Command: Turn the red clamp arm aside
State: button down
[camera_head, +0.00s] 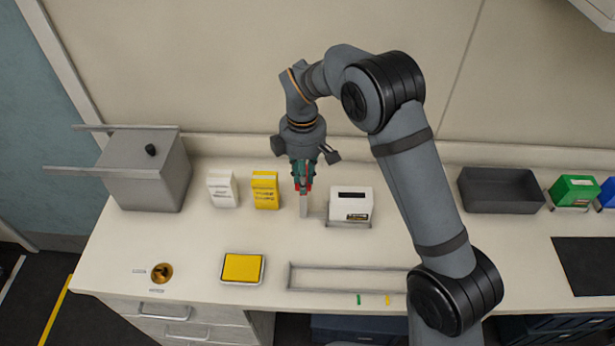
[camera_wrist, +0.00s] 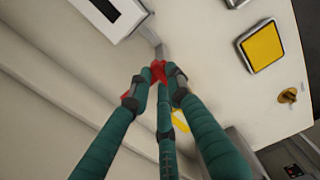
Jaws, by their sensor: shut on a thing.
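The red clamp arm (camera_wrist: 158,71) shows in the wrist view between the fingertips of my gripper (camera_wrist: 156,88). My gripper is shut on it. In the head view my gripper (camera_head: 303,186) points down at the top of a grey upright post (camera_head: 303,206), with a little red at its fingertips. The post stands just left of a white box (camera_head: 350,204) with a dark slot, which also shows at the top of the wrist view (camera_wrist: 105,12). The fingers hide most of the clamp arm.
A yellow box (camera_head: 265,190) and a white box (camera_head: 222,188) stand left of my gripper. In front are a yellow pad (camera_head: 242,268), a brass fitting (camera_head: 161,273) and an empty rail frame (camera_head: 340,279). A dark tray (camera_head: 500,190) is at the right.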

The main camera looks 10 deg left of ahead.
jog(key=c, duration=1.6)
grip_release()
jog(key=shift+r, duration=0.1)
notch_tip(320, 180, up, 12)
jog(key=shift+f, duration=0.1)
jog(key=shift+f, duration=0.1)
